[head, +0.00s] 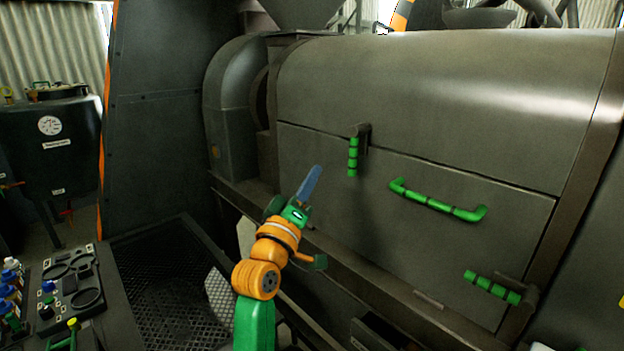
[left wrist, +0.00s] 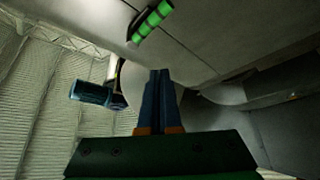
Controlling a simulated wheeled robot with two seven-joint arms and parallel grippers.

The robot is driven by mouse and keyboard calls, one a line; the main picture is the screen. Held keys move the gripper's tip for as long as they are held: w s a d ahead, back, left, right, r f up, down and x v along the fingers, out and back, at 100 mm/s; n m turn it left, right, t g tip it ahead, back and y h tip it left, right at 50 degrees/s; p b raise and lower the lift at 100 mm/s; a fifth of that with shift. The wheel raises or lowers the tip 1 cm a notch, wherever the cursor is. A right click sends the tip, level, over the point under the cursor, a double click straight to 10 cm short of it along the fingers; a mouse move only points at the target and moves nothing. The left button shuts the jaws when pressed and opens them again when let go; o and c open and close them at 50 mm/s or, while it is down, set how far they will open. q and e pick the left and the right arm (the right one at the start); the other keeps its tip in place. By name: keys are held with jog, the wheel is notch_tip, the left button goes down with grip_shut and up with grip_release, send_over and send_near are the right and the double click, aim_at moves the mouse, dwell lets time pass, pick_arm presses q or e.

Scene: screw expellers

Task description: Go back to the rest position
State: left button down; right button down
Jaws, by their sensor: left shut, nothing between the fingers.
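My left gripper (head: 313,178) is in front of the machine's grey panel (head: 330,150), its blue fingers pointing up. The fingers also show in the left wrist view (left wrist: 160,75), pressed together with nothing between them. The gripper is below and left of a green upright latch handle (head: 353,156), apart from it. A green latch handle also shows at the top of the left wrist view (left wrist: 150,20). My right gripper is in neither view.
The panel carries a long green handle (head: 437,201) and a lower right green latch (head: 492,287). A dark tank with a gauge (head: 50,125) stands far left. A dark tray (head: 70,290) and several small bottles (head: 10,290) are at lower left. A mesh grate (head: 165,300) lies below.

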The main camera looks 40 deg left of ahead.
pick_arm(q)
jog(key=s+d+f+m+g+h, duration=0.1)
jog(key=d+f+m+g+h, duration=0.25)
jog(key=f, duration=0.55)
jog(key=s+d+f+m+g+h, duration=0.1)
jog(key=d+f+m+g, duration=0.25)
jog(key=d+f, duration=0.4)
jog(key=s+d+f+m+g+h, duration=0.2)
jog(key=d+f+m+h, duration=0.15)
jog(key=f, duration=0.65)
jog(key=s+d+f+m+g, duration=0.35)
jog(key=s+f, duration=0.25)
jog(key=s, duration=0.3)
jog(key=s+d+f+m+g, duration=0.3)
jog(key=s+d+f+g, duration=0.15)
jog(key=s+f, duration=0.35)
notch_tip(320, 180, down, 16)
jog(key=s+g, duration=0.1)
jog(key=s, duration=0.2)
jog(key=s+a+f+g, duration=0.1)
jog(key=s+a+f, duration=0.1)
jog(key=s+f, duration=0.7)
jog(key=s, duration=0.2)
jog(key=shift+s+a+g, duration=0.3)
